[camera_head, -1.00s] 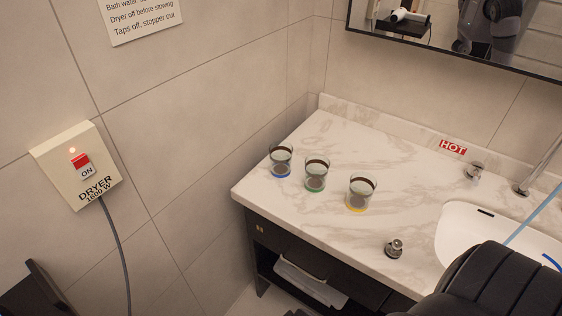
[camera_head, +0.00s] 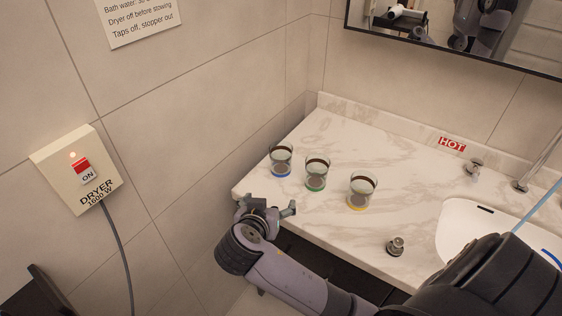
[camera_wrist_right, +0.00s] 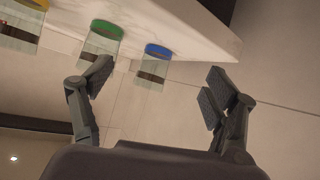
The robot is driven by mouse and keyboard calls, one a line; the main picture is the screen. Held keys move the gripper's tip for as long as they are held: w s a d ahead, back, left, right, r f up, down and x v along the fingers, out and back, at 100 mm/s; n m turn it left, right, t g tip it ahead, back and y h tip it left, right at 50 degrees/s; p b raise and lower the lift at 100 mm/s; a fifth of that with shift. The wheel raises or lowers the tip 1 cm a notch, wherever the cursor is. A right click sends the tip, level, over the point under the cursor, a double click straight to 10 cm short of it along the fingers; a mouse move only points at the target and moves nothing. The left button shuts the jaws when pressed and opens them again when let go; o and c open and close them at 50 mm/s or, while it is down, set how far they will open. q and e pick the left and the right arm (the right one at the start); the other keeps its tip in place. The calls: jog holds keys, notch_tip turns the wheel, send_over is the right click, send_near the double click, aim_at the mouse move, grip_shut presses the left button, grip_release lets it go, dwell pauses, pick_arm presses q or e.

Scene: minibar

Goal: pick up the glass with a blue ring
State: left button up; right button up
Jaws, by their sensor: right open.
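The glass with a blue ring (camera_head: 281,160) stands upright near the left end of the marble counter in the head view. It also shows in the right wrist view (camera_wrist_right: 154,66), beyond and between the open fingers. The glass with a green ring (camera_head: 316,174) stands just right of it, and the glass with a yellow ring (camera_head: 361,190) further right. Each has a dark band. My right gripper (camera_head: 267,205) is open and empty, in front of the counter's left front edge, apart from the blue-ringed glass. My left gripper is not in view.
The marble counter (camera_head: 340,135) has a sink (camera_head: 480,240) at right, with a metal stopper (camera_head: 396,246) near the front edge. A tap knob (camera_head: 473,168) is by the HOT label (camera_head: 452,144). The wall dryer box (camera_head: 78,165) with its cable is at left.

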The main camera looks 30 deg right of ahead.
aim_at(278, 165)
jog(key=w+r+m+t+h, duration=0.1)
jog(key=w+r+m+h, duration=0.1)
jog(key=w+r, duration=0.15)
jog(key=x, duration=0.3)
jog(key=p+x, duration=0.1)
jog(key=x, duration=0.3)
jog(key=p+x, duration=0.1)
jog(key=x, duration=0.3)
jog(key=shift+s+d, duration=0.25)
jog(key=shift+d, duration=0.1)
jog(key=shift+w+d+f+p, duration=0.2)
jog(key=shift+w+d+p, duration=0.25)
jog(key=shift+d, duration=0.05)
jog(key=x, duration=0.2)
jog(key=p+x, duration=0.1)
jog(key=x, duration=0.1)
jog(key=shift+w+a+f, duration=0.1)
jog(key=shift+w+f, duration=0.1)
jog(key=shift+f, duration=0.15)
jog(key=shift+c, duration=0.4)
jog(key=c, duration=1.4)
